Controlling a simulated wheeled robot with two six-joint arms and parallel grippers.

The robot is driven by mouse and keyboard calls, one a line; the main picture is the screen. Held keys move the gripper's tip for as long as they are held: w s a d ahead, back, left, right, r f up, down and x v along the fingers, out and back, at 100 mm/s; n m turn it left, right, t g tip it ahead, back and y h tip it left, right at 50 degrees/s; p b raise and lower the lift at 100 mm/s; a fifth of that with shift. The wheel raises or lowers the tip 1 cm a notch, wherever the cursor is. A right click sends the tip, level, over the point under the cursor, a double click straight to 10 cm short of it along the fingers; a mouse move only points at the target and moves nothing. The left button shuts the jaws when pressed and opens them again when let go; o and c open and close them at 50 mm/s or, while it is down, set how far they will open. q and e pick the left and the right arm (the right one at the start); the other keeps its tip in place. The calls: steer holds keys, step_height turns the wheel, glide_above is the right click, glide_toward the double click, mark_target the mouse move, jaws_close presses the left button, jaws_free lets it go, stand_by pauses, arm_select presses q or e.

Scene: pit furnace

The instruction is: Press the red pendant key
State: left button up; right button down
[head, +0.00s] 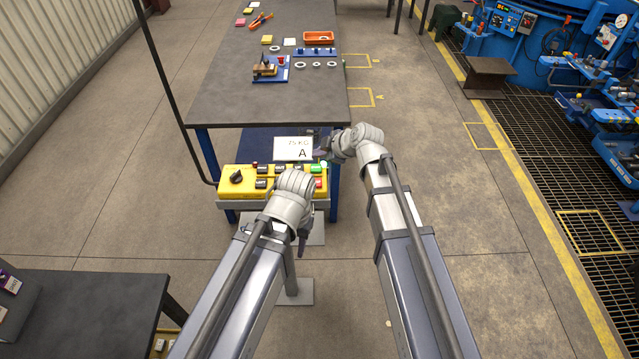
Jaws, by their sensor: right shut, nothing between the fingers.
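The yellow pendant box (228,196) stands in front of the near end of the dark table, with a black knob (236,177) at its left and several dark keys. At its right end are a green key (315,169) and, just below it, a red key (318,183). My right gripper (321,148) is shut and empty, above and behind the green and red keys, in front of the white card. My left gripper (303,243) points down just in front of the box. Its wrist hides part of the box's middle, and its jaws are too unclear to judge.
A white card marked "75 KG A" (293,143) stands behind the box. The dark table (225,85) holds a blue fixture (270,75), rings and an orange tray (319,37). A black cable (170,95) runs to the box's left.

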mark_target(320, 184)
step_height(320, 184, down, 9)
steer(key=b, duration=0.9)
stand_by(1.9)
steer(key=shift+f+b, duration=0.3)
steer(key=shift+b, duration=0.05)
steer(key=shift+f+b, duration=0.45)
stand_by(0.6)
stand_by(0.3)
steer(key=shift+d+r+p, duration=0.1)
steer(key=shift+r+p, duration=0.8)
